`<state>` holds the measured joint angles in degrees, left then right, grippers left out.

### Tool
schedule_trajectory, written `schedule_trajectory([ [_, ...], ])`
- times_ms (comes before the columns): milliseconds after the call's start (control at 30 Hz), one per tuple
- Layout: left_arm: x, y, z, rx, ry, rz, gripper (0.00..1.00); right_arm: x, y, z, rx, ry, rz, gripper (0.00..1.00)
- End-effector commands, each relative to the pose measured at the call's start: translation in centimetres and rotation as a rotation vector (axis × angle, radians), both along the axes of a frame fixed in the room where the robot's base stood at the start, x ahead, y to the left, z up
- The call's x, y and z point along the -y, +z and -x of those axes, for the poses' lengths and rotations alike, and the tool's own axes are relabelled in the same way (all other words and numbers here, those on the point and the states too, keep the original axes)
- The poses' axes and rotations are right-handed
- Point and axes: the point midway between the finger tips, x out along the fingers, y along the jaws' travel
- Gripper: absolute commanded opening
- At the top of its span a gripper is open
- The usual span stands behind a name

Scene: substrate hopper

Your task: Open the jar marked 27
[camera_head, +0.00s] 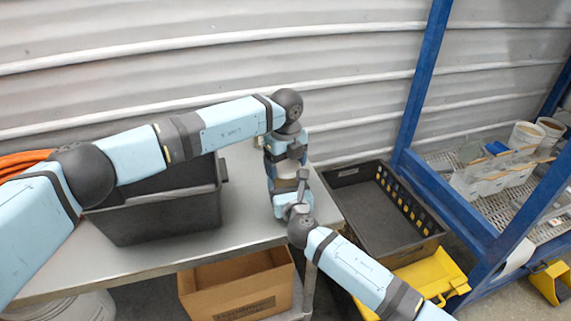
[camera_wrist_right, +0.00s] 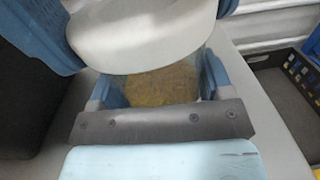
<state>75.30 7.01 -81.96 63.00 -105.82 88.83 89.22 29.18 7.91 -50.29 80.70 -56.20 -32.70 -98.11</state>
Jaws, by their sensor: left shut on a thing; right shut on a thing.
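The jar (camera_wrist_right: 162,86) stands upright on the table in the right wrist view, with clear walls and yellow-brown contents. Its wide white lid (camera_wrist_right: 143,42) sits on top or just over the mouth; I cannot tell whether it is loose. My left gripper (camera_head: 285,164) comes from above and is shut on the lid, one blue finger on each side. My right gripper (camera_head: 289,198) comes from the front and is shut on the jar's body below the lid. In the head view the grippers hide most of the jar. No number is readable.
A black bin (camera_head: 160,222) stands on the grey table (camera_head: 245,219) left of the jar. A black crate (camera_head: 372,215) lies right of the table, with a yellow bin (camera_head: 425,281) before it. A cardboard box (camera_head: 236,287) is below the table edge. A blue-framed rack (camera_head: 421,70) stands right.

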Motion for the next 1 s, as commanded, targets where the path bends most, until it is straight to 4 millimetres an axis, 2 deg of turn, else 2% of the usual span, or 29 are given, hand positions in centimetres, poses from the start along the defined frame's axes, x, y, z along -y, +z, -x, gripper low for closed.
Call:
schedule_trajectory([
  [100, 0.12, -0.03, 0.10, -0.003, 0.239, 0.001, 0.53, 0.13, -0.06, -0.07, -0.001, -0.002, 0.001, 0.07],
  [300, 0.14, 0.02, 0.08, -0.002, 0.501, 0.002, 0.53, 0.12, -0.06, -0.07, -0.001, -0.002, 0.001, 0.07],
  [1000, 0.16, 0.16, 0.08, -0.002, 0.498, 0.002, 0.53, 0.02, -0.04, -0.01, 0.000, 0.000, 0.001, 0.07],
])
